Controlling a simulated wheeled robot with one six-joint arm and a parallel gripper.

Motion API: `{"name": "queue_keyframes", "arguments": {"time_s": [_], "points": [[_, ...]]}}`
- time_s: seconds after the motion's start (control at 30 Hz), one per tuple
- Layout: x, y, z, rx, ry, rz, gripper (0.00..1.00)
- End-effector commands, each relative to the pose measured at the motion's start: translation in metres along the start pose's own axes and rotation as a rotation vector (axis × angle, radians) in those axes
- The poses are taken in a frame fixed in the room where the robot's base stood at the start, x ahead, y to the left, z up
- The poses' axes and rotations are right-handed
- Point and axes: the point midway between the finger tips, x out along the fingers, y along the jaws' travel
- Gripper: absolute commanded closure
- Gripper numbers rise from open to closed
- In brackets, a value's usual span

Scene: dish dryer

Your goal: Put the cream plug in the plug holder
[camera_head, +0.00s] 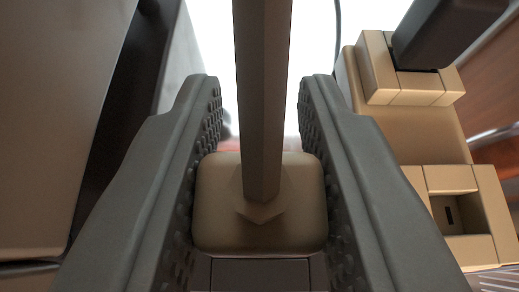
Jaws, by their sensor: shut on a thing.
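The cream plug (217,211) is a rounded block between the two dark, textured fingers of my gripper (260,150). My gripper is shut on it, with a finger against each side. The plug holder (410,148) is a cream block at the right. Its lower socket (458,211) is empty and shows a dark slot. A dark plug or block (440,28) sits at its upper socket. The held plug is left of the holder and apart from it.
A large brown-grey panel (55,120) fills the left side. A dark cable (338,25) runs down behind the holder's left edge. A reddish-brown surface (497,85) lies at the far right. The background past the fingers is bright white.

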Motion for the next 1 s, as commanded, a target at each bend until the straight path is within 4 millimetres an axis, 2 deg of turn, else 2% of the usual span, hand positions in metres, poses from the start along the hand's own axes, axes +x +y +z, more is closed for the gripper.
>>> {"name": "queue_keyframes", "arguments": {"time_s": [0.33, 0.37, 0.43, 0.47, 0.8, 1.0], "points": [[0.001, 0.000, 0.002, 0.000, 0.001, 0.000, 1.00], [0.001, 0.000, 0.002, 0.000, 0.001, 0.000, 0.69], [0.001, 0.000, 0.002, 0.000, 0.001, 0.000, 0.55], [0.001, 0.000, 0.002, 0.000, 0.001, 0.000, 0.53], [-0.001, 0.000, -0.001, 0.000, 0.001, 0.000, 0.53], [-0.023, 0.000, -0.001, 0.000, 0.003, 0.000, 0.53]]}}
